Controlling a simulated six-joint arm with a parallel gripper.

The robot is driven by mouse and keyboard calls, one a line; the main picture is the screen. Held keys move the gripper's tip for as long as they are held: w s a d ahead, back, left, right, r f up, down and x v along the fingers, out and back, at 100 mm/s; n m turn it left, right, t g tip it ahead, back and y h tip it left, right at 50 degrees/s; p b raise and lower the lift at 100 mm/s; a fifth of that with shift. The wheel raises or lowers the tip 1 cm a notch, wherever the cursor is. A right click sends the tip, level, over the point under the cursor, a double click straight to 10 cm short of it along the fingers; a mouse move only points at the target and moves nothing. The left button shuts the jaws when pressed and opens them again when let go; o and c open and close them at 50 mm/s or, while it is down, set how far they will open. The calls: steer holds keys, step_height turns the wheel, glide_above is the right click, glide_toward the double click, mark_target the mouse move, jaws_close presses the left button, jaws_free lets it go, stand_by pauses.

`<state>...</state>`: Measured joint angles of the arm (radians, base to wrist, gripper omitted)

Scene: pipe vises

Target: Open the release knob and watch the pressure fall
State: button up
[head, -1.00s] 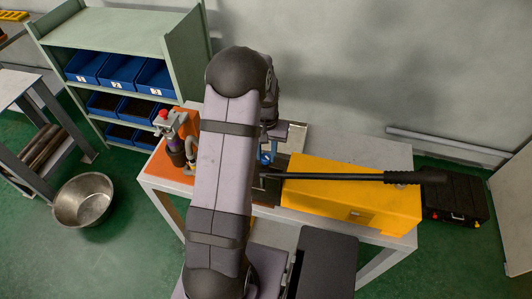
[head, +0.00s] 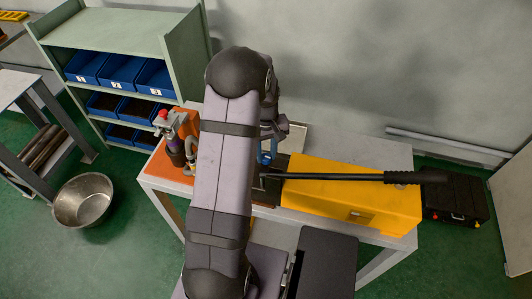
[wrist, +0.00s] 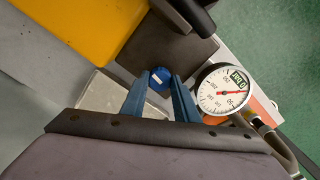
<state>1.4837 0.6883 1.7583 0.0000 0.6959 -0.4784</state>
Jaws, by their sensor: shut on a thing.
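The round blue release knob (wrist: 161,75) sits on a dark block in the wrist view. My gripper (wrist: 158,84) has its two blue fingers shut on the knob from both sides. In the head view my gripper (head: 266,158) is partly hidden behind my arm, and I cannot make out the knob there. The white round pressure gauge (wrist: 222,90) is just right of the fingers in the wrist view. It has a red needle pointing to the right of the picture.
A long black lever (head: 335,176) reaches right over a yellow case (head: 345,200) on the bench. A vise with a red-topped part (head: 165,122) stands on an orange mat at the bench's left. A metal tray (wrist: 100,95) lies beside the knob. A metal bowl (head: 84,200) is on the floor.

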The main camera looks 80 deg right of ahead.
mark_target(266, 157)
steer(key=o, duration=1.1)
steer(key=shift+c, duration=0.2)
steer(key=shift+r+b, duration=1.05)
steer(key=shift+r, duration=2.7)
steer(key=w+a+n, duration=0.1)
steer(key=w+a, duration=0.1)
steer(key=w, duration=0.2)
steer(key=w+a, duration=0.2)
steer(key=w, duration=0.2)
steer(key=w+a+r+n, duration=0.1)
steer(key=w+a, duration=0.2)
steer(key=w, duration=0.1)
steer(key=shift+a+n, duration=0.1)
steer(key=shift+n, duration=0.2)
steer(key=w+a+n, duration=0.3)
steer(key=w+a, duration=0.2)
steer(key=a, duration=0.7)
steer(key=w+a+n, duration=0.3)
steer(key=w+a, duration=0.2)
steer(key=a, duration=0.7)
steer(key=s+a+n, duration=0.3)
steer(key=a, duration=0.9)
steer(key=shift+s+a+f, duration=0.15)
steer(key=shift+s+f, duration=0.25)
